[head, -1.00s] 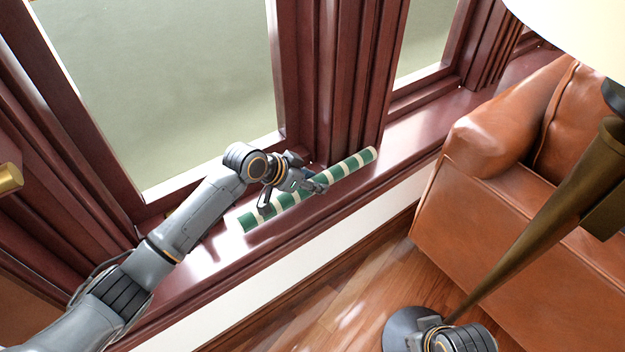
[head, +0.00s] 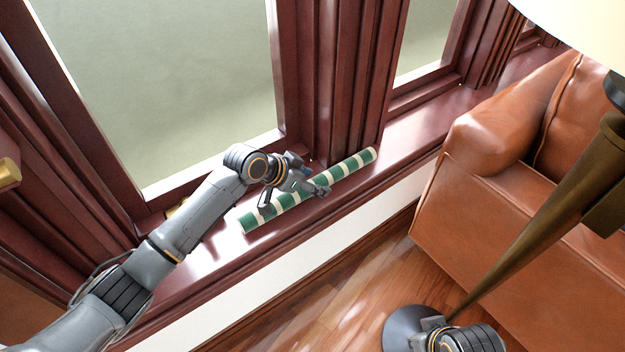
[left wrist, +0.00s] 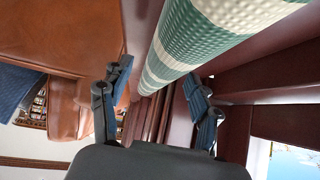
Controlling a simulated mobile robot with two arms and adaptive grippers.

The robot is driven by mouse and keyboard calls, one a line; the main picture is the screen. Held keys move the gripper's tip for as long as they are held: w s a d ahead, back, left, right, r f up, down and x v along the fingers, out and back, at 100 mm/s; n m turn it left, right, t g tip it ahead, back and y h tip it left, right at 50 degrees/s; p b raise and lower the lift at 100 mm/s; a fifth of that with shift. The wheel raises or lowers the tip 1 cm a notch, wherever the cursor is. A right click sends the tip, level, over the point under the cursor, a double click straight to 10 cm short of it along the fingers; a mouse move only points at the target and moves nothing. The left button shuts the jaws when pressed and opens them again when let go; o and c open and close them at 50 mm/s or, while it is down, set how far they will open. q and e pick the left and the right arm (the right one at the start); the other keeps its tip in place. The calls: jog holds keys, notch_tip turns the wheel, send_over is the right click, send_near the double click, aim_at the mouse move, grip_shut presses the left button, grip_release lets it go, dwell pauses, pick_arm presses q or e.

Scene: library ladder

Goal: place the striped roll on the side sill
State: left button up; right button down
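The green-and-cream striped roll (head: 345,168) lies along the dark red side sill (head: 225,245) under the window, slanting from lower left to upper right. In the left wrist view the roll (left wrist: 185,50) looms large and runs between the fingers. My left gripper (head: 293,196) is over the roll's middle and hides part of it. Its fingers, also in the left wrist view (left wrist: 160,95), are spread on either side of the roll, with a gap visible on at least one side. My right gripper is out of view; only a link of that arm shows at the bottom.
A brown leather sofa (head: 540,220) stands to the right of the sill. A brass floor lamp (head: 530,220) with a pale shade (head: 590,30) is in front of it. Window frames (head: 350,80) rise behind the sill. Bare sill (head: 425,125) lies beyond the roll's far end.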

pick_arm(q)
jog(key=shift+f, duration=0.15)
jog(key=shift+v, duration=3.85)
jog(key=shift+f, duration=0.1)
